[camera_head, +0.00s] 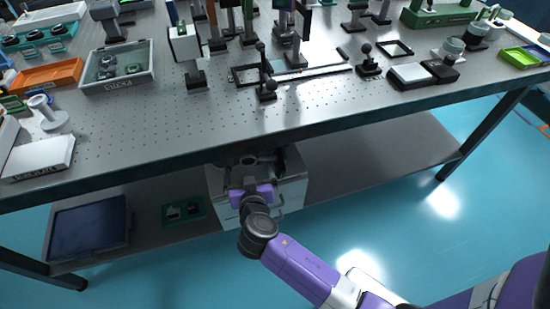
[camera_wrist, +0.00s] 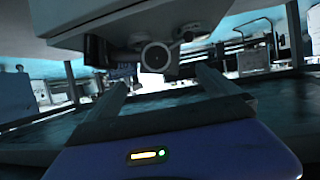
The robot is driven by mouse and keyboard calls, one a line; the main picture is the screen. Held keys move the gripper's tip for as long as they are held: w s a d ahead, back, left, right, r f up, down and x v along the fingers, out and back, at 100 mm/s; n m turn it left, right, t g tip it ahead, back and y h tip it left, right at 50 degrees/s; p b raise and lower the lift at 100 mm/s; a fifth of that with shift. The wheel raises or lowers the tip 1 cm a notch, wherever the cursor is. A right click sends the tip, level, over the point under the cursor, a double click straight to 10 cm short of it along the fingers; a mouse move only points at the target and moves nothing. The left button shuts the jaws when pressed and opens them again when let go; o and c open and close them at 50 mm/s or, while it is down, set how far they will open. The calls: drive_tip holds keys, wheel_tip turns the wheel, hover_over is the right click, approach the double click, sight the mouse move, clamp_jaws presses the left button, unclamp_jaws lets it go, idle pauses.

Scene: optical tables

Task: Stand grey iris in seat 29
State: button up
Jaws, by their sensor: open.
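My gripper (camera_head: 250,164) is below the tabletop, at a pale box on the lower shelf. In the wrist view my gripper (camera_wrist: 165,76) has its two fingers spread apart, with nothing clearly held between them. Just beyond the fingertips is a round part with a pale ring and dark centre (camera_wrist: 155,57), under the overhanging pale box (camera_wrist: 120,18). I cannot tell whether this is the grey iris. Several black post holders stand on the perforated tabletop, but no number 29 is readable and I cannot single out the seat.
The optical table (camera_head: 150,130) has a grey bin (camera_head: 118,82), an orange tray (camera_head: 48,77) and a black post stand (camera_head: 267,90). The lower shelf (camera_head: 345,150) holds the pale box (camera_head: 292,192) and a dark panel (camera_head: 88,228). The table's front edge overhangs my gripper.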

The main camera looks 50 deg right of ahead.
drive_tip(key=shift+x, duration=3.9)
drive_tip(key=shift+c, duration=0.4)
drive_tip(key=c, duration=1.8)
drive_tip(key=shift+c, duration=0.9)
drive_tip(key=shift+r, duration=0.1)
